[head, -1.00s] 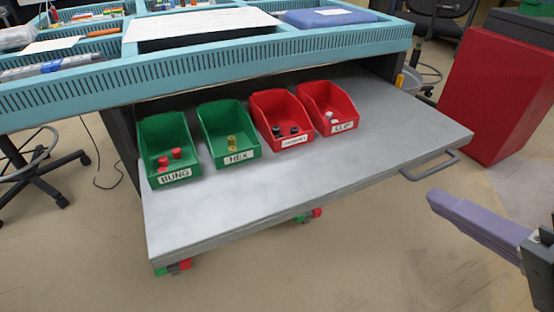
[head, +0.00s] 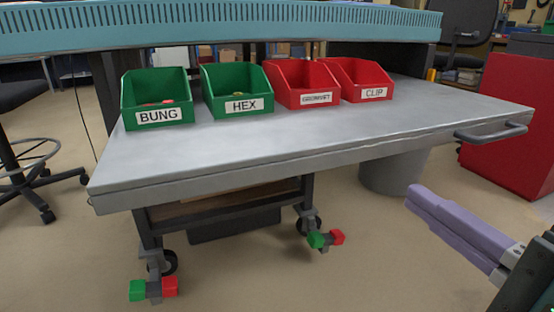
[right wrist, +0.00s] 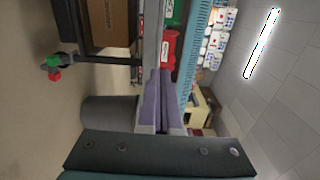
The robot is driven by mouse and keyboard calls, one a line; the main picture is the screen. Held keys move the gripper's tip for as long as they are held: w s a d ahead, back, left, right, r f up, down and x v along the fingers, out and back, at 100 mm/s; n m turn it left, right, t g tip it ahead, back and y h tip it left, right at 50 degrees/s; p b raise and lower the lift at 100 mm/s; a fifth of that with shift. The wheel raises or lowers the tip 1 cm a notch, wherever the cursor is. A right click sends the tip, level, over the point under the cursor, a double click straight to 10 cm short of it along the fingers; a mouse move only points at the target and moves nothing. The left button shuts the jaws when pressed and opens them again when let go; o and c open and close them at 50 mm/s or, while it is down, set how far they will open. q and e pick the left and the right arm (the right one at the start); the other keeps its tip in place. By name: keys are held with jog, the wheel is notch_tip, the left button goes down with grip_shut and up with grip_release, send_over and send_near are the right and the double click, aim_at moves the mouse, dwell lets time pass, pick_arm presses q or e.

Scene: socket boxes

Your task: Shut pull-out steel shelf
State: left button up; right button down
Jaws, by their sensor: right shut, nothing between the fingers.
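The grey steel shelf (head: 300,145) is pulled out from under the blue-green slotted bench in the head view. Its bar handle (head: 492,133) is at the right end of its front edge. My right gripper (head: 417,200) has purple fingers that are closed together and empty. In the head view it shows below and left of the handle, apart from it. In the right wrist view its fingers (right wrist: 160,85) point toward the shelf edge (right wrist: 152,40); I cannot make out the handle there. My left gripper is not in view.
Green bins marked BUNG (head: 158,115) and HEX (head: 238,105) and two red bins, one marked CLIP (head: 373,94), stand on the shelf. A wheeled frame (head: 230,205) and a grey bin (head: 393,172) are below. A red cabinet (head: 510,120) stands at right.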

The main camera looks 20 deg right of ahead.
aim_at(339, 144)
jog(key=w+b, duration=0.1)
jog(key=w, duration=0.3)
jog(key=w+b, duration=0.2)
jog(key=w, duration=0.2)
jog(key=w+a+b, duration=0.1)
jog(key=w, duration=0.2)
jog(key=shift+w+b, duration=0.4)
jog(key=shift+w, duration=0.4)
jog(key=shift+w, duration=0.1)
